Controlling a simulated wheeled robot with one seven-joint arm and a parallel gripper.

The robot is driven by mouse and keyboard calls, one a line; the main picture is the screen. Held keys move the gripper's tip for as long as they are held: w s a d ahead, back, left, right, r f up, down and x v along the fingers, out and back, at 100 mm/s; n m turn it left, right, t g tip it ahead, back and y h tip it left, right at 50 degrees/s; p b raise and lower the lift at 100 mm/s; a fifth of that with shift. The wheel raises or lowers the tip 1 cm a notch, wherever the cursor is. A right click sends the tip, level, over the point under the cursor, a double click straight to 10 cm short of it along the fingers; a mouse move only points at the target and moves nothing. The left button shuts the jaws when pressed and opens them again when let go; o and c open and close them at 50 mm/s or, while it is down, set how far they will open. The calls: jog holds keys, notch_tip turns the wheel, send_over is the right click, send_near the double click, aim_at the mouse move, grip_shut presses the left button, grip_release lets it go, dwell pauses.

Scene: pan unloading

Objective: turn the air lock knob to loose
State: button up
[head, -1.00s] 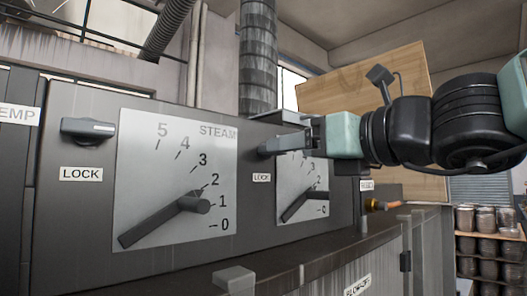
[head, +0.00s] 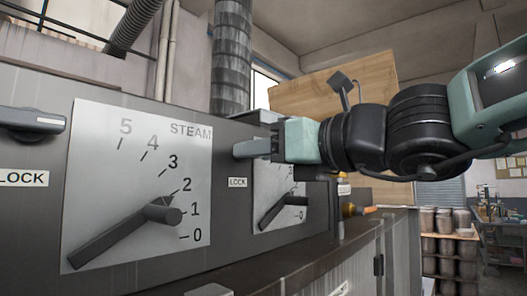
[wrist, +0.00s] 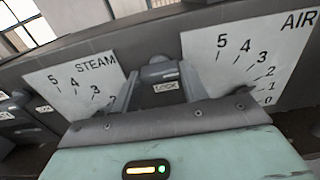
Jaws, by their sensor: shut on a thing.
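The air lock knob (wrist: 158,72) is a small grey knob above a LOCK label, between the STEAM and AIR dials in the wrist view. In the head view the knob (head: 246,149) shows at the tip of my gripper, above a small LOCK label (head: 237,182). My gripper (head: 273,146) reaches in from the right and is shut on the knob. In the wrist view its two fingers (wrist: 158,85) stand on either side of the knob. The knob's exact angle is partly hidden by the fingers.
The STEAM dial (head: 110,150) has a grey pointer low on its scale, with another lock knob (head: 32,121) to its left. The AIR dial (wrist: 240,75) sits close to the right of my gripper. A ledge (head: 270,262) runs below the panel.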

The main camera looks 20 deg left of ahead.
jog(key=shift+f+b, duration=0.1)
jog(key=shift+b, duration=0.2)
jog(key=shift+n+b, duration=7.35)
jog(key=shift+n, duration=1.55)
jog(key=o, duration=1)
jog(key=shift+d, duration=0.1)
